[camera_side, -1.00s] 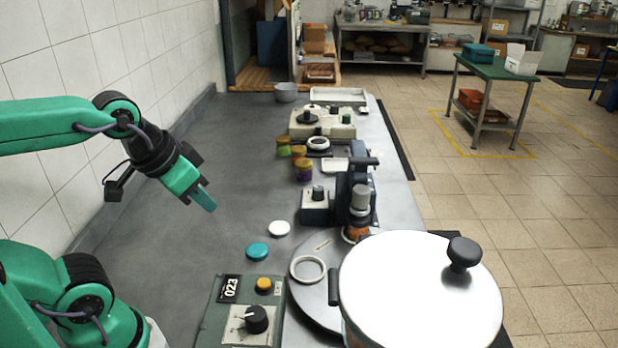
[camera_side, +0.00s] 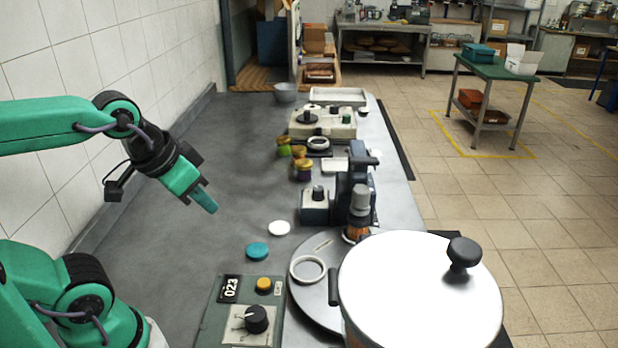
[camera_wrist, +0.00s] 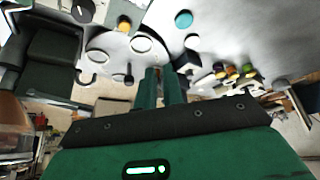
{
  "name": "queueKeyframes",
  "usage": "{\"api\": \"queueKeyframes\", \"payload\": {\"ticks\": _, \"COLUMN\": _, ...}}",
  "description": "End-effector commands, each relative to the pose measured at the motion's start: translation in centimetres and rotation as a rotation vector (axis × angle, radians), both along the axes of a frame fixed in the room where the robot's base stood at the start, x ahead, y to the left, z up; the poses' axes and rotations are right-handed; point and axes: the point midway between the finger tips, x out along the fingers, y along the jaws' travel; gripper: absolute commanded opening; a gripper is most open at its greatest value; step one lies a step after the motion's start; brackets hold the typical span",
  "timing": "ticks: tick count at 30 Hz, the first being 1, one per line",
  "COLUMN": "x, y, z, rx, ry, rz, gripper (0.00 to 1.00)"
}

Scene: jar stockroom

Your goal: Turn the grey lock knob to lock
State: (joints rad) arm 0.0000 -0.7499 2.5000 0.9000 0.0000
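No knob in view has a readable lock label. A dark grey knob (camera_side: 317,193) stands on a small pale-topped box (camera_side: 314,208) in the middle of the bench. A black knob (camera_side: 256,318) with a pointer sits on a pale plate on the grey-green panel (camera_side: 212,322) marked 023; it also shows in the wrist view (camera_wrist: 83,10). My gripper (camera_side: 208,205) hangs above the bench, left of the small box, apart from everything. In the wrist view my two fingers (camera_wrist: 163,72) are close together with nothing seen between them; whether they are fully shut is unclear.
The panel carries a yellow button (camera_side: 264,285). A teal lid (camera_side: 257,251) and white lid (camera_side: 279,228) lie on the bench. A large white-lidded pot (camera_side: 420,295) stands front right, beside a dark upright machine (camera_side: 345,190). Small jars (camera_side: 303,170) stand farther back. The bench's left side is clear.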

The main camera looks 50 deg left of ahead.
Motion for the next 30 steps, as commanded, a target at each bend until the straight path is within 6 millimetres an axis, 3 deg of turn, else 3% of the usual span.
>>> {"api": "queueKeyframes", "payload": {"ticks": 1, "x": 0.0, "y": 0.0, "z": 0.0, "rx": 0.000, "ry": 0.000, "rz": -0.001, "gripper": 0.20}}
{"api": "queueKeyframes", "payload": {"ticks": 6, "x": 0.6, "y": 0.1, "z": 0.4, "rx": 0.006, "ry": 0.010, "rz": -0.009, "gripper": 0.50}}
{"api": "queueKeyframes", "payload": {"ticks": 14, "x": 3.7, "y": 0.4, "z": 2.1, "rx": 0.034, "ry": 0.055, "rz": -0.053, "gripper": 0.50}}
{"api": "queueKeyframes", "payload": {"ticks": 21, "x": 8.0, "y": 1.0, "z": 3.6, "rx": 0.067, "ry": 0.115, "rz": -0.116, "gripper": 0.50}}
{"api": "queueKeyframes", "payload": {"ticks": 30, "x": 13.9, "y": 1.9, "z": 4.1, "rx": 0.100, "ry": 0.189, "rz": -0.198, "gripper": 0.50}}
